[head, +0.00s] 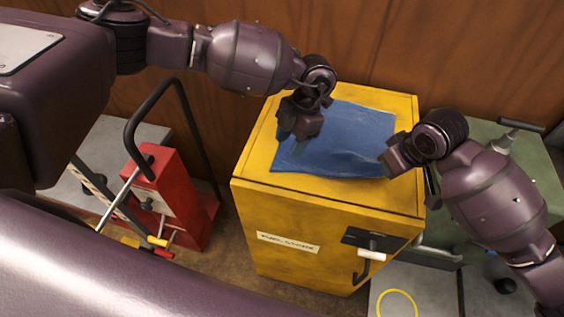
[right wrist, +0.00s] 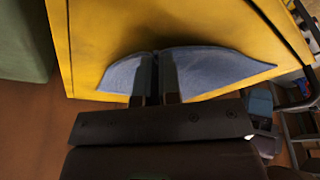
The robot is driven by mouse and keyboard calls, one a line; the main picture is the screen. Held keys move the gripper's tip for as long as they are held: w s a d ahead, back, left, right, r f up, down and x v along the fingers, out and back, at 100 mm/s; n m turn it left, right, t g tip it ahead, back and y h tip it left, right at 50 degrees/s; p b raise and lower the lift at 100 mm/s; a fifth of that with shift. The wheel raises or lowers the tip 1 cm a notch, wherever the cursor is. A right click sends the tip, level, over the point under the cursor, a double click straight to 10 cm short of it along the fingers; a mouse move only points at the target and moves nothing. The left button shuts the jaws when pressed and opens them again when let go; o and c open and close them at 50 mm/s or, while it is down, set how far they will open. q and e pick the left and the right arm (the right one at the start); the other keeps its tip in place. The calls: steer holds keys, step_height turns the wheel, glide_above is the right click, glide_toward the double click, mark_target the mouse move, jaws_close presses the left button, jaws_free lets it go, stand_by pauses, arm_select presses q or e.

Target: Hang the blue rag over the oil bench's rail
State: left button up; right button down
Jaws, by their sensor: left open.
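The blue rag (head: 340,145) lies spread flat on top of the yellow cabinet (head: 325,192). My left gripper (head: 298,136) is open over the rag's left part; its fingertips are hard to make out. My right gripper (head: 388,163) is at the rag's right edge. In the right wrist view its two fingers (right wrist: 157,78) stand close together with the rag (right wrist: 215,68) drawn in at them, so it appears shut on the edge. A green bench (head: 482,132) stands right of the cabinet, partly hidden by my right arm. A grey bar (head: 430,256) runs low at its front and may be the rail.
A red jack-like machine (head: 172,190) with a black bent handle stands left of the cabinet. A black latch with a white grip (head: 372,254) sticks out from the cabinet front. A brown wall closes the back. A grey plate with a yellow ring (head: 397,292) lies at lower right.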

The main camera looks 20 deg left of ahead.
mark_target(281, 165)
arm_select(q)
steer(key=shift+x, duration=2.4)
steer(key=shift+c, duration=0.4)
steer(key=shift+s+f, duration=0.1)
jaws_close()
steer(key=shift+r, duration=2.6)
